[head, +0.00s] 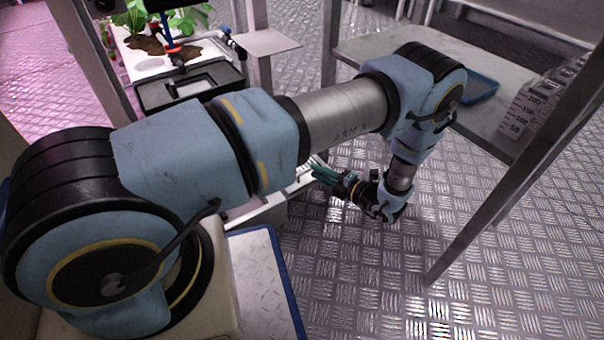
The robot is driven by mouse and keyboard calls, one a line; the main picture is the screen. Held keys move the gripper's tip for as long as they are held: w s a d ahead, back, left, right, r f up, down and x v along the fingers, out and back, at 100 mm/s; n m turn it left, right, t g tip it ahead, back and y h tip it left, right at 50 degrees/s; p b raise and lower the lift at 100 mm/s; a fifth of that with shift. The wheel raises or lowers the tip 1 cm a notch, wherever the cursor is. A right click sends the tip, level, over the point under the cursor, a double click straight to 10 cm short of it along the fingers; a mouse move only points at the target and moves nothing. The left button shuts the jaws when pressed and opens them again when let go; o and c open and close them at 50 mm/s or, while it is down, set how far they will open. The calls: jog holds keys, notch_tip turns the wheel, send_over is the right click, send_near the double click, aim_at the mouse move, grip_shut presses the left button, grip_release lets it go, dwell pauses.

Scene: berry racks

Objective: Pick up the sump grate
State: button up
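My gripper (326,174) is low over the metal floor near the middle of the view, its teal fingers pointing left. The fingers look close together, but I cannot tell whether they are open or shut, or whether they hold anything. Just left of the fingertips is a pale, slotted edge (304,176), which may be the sump grate. My arm hides most of it, and I cannot tell whether the fingers touch it.
A black-rimmed tub (150,98) stands below the plant rack at the upper left. A grey bench (375,45) holds a blue tray (483,87) and a graduated container (525,112). A metal post (500,195) stands right of my gripper. Open floor (370,270) lies below it.

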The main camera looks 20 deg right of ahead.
jog(key=b+x, duration=0.1)
jog(key=x, duration=0.5)
jog(key=shift+w+b, duration=0.1)
jog(key=shift+b, duration=0.3)
grip_shut()
dwell(1.0)
